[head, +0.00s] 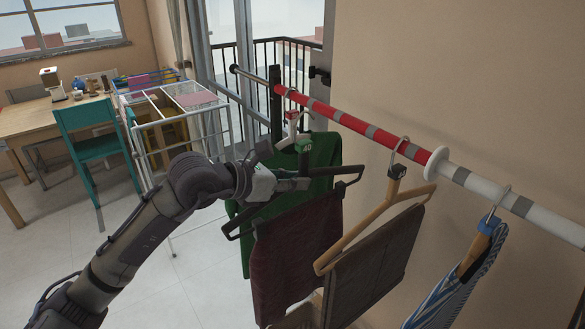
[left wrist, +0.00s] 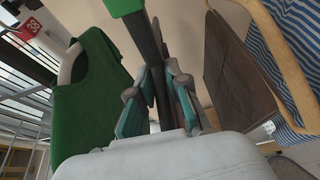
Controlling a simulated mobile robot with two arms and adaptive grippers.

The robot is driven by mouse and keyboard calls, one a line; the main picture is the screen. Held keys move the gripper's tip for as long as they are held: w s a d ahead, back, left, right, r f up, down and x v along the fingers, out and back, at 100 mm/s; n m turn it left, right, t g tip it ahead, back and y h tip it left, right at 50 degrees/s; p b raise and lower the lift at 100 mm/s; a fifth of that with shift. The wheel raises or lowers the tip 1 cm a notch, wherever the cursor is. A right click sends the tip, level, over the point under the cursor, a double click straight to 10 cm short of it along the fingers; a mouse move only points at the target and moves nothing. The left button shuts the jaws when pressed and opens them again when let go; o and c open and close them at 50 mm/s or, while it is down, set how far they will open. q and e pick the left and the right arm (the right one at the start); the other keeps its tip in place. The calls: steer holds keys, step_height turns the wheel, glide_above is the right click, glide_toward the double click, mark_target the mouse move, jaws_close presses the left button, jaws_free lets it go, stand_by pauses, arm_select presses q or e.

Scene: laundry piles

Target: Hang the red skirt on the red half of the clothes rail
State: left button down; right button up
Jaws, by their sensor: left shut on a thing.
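The red skirt (head: 298,250), dark maroon, hangs from a black hanger (head: 346,181) with a green size marker (head: 304,146). My left gripper (head: 285,184) is shut on this hanger near its middle. In the left wrist view the fingers (left wrist: 160,100) close around the dark hanger stem (left wrist: 146,45). The skirt hangs below the red half (head: 345,120) of the clothes rail, between a green garment and a brown one. The hanger's top is close under the rail; I cannot tell whether its hook rests on it. My right gripper is not in view.
A green garment (head: 322,152) hangs just behind. A brown garment (head: 375,262) on a wooden hanger hangs nearer, by the white divider disc (head: 436,163). A blue striped garment (head: 455,290) hangs from the white half (head: 480,188). A drying rack (head: 190,150) stands left.

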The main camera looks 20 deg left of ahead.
arm_select(q)
steer(key=w+d+f+p, duration=0.1)
steer(key=w+d, duration=0.3)
steer(key=w, duration=0.4)
steer(key=shift+w+d, duration=0.2)
steer(key=shift+w, duration=0.05)
stand_by(0.9)
